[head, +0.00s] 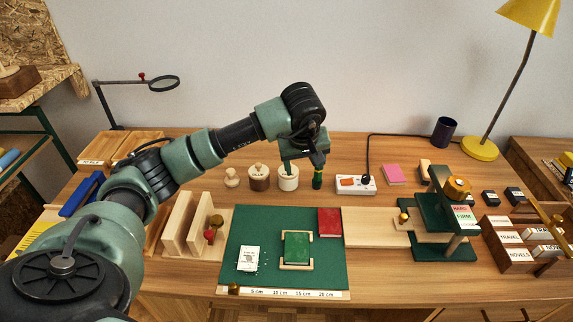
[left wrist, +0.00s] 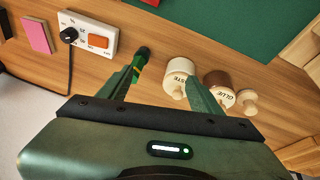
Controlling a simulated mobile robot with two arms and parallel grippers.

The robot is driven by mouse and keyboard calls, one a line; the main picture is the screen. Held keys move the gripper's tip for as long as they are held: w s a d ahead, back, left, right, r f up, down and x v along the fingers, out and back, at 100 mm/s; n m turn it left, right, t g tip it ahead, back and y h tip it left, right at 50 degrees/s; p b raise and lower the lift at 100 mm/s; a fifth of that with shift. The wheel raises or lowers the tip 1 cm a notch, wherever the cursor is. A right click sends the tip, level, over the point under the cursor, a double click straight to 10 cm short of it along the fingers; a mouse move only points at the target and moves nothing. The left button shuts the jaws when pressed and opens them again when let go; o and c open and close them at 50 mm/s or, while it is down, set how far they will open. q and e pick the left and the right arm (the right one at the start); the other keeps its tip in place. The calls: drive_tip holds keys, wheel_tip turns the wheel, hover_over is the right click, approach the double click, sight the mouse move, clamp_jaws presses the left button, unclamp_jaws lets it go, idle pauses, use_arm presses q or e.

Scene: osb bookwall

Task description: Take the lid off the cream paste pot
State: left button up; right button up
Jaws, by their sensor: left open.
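The cream paste pot (head: 288,184) stands upright at the back of the desk, behind the green mat. It shows in the left wrist view (left wrist: 180,72) with PASTE lettering; its pale round top is partly hidden by a finger. My left gripper (head: 303,165) is open and empty, pointing down above and slightly right of the pot. In the left wrist view the jaws (left wrist: 160,74) are spread, with the pot near the right finger and a green-handled tool (left wrist: 142,58) by the left finger. My right gripper is not in view.
The brown glue pot (head: 259,183) and a small wooden knobbed piece (head: 232,179) stand left of the paste pot. The green mat (head: 265,222) in front bears a green book (head: 296,247) and a red book (head: 329,221).

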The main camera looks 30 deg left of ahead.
use_arm(q)
drive_tip(key=shift+y, duration=0.8)
drive_tip(key=a+f, duration=0.1)
drive_tip(key=a, duration=0.1)
drive_tip(key=w+a+f, duration=0.1)
drive_tip(key=a+f, duration=0.1)
drive_tip(key=w+a+f+p, duration=0.1)
drive_tip(key=a+f, duration=0.1)
drive_tip(key=shift+w+a+f, duration=0.15)
drive_tip(key=c, duration=1.1)
